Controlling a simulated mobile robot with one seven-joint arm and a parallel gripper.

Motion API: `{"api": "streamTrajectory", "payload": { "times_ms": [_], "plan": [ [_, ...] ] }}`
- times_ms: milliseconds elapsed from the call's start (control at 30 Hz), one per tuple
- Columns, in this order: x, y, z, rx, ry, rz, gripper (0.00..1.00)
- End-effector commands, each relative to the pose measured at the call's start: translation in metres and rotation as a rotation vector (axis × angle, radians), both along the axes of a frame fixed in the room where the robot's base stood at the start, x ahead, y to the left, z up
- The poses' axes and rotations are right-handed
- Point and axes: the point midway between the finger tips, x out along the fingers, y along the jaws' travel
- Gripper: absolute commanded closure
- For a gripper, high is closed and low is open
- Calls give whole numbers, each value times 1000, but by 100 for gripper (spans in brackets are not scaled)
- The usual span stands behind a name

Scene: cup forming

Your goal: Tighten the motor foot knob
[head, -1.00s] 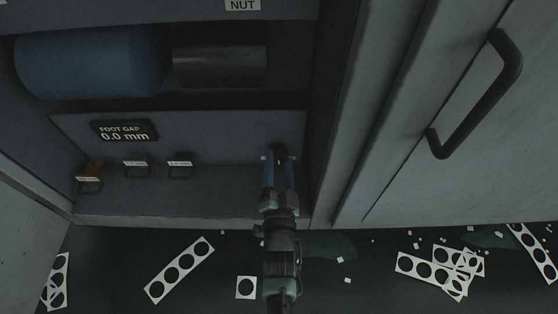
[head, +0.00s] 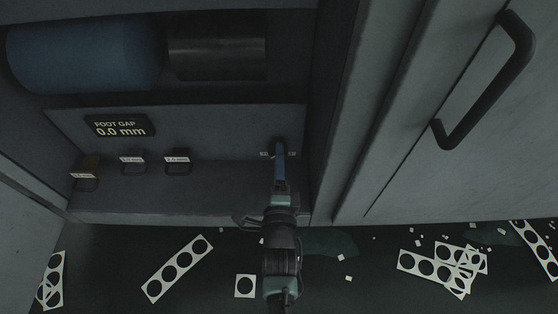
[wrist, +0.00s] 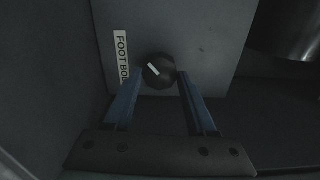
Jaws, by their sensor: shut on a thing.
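The motor foot knob (wrist: 159,69) is a round black knob with a white pointer mark. In the wrist view it sits on a grey panel beside a label (wrist: 122,58), partly hidden, starting "FOOT BO". The pointer slants from upper left to lower right. My gripper (wrist: 160,76) is shut on the knob, with one blue finger on each side of it. In the head view my gripper (head: 280,162) reaches the panel at the right end of the ledge, its fingers edge-on. The knob is mostly hidden there. The foot gap display (head: 120,127) reads 0.0 mm.
A blue motor cylinder (head: 85,53) and a dark cylinder (head: 217,50) lie above the panel. Several labelled tabs with handles (head: 177,163) stand to the left. A cabinet door with a black handle (head: 490,80) is on the right. Punched scrap strips (head: 178,269) litter the floor.

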Motion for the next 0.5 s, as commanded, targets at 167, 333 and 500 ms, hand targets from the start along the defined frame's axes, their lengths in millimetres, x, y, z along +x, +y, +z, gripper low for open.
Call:
{"api": "streamTrajectory", "payload": {
  "times_ms": [167, 333, 500],
  "plan": [
    [-1, 1, -3, 103, 2, 2, 99],
    [-1, 1, -2, 169, 1, 2, 99],
    [-1, 1, -2, 200, 2, 1, 99]
  ]
}}
